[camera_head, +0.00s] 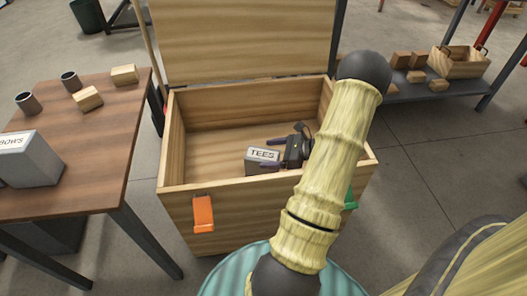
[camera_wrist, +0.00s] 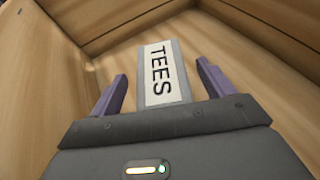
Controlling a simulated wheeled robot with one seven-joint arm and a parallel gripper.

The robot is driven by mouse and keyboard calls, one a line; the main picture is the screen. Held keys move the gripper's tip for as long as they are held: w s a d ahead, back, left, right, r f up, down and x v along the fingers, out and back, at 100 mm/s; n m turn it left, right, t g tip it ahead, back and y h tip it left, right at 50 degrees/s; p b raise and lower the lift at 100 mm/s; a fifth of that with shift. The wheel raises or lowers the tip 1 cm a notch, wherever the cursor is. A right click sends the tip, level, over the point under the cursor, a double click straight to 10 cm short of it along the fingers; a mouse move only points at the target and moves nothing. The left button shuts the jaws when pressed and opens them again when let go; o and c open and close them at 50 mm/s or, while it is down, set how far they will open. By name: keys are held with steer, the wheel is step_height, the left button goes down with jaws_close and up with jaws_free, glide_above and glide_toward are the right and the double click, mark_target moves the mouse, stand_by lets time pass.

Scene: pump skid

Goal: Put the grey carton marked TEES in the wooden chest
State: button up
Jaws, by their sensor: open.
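The grey carton marked TEES (camera_head: 262,167) is inside the open wooden chest (camera_head: 240,181), toward its front and right of the middle. The carton also shows in the wrist view (camera_wrist: 163,72), with its white label facing up. My gripper (camera_head: 272,153) reaches down into the chest from the right. Its two purple fingers (camera_wrist: 163,90) are open, one on each side of the carton, with a gap to it on both sides. Whether the carton rests flat on the chest floor is hard to tell. The chest lid (camera_head: 245,40) stands raised at the back.
A brown table (camera_head: 100,140) on the left holds a carton marked BOWS (camera_head: 25,160), grey cups (camera_head: 70,81) and wooden blocks (camera_head: 124,75). A low shelf (camera_head: 400,92) with wooden blocks and a crate (camera_head: 462,65) stands at the back right. An orange latch (camera_head: 203,214) is on the chest front.

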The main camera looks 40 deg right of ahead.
steer(key=p+v, duration=0.1)
steer(key=v, duration=0.3)
steer(key=shift+s, duration=0.1)
steer(key=shift+r+p, duration=0.1)
steer(key=shift+p, duration=0.2)
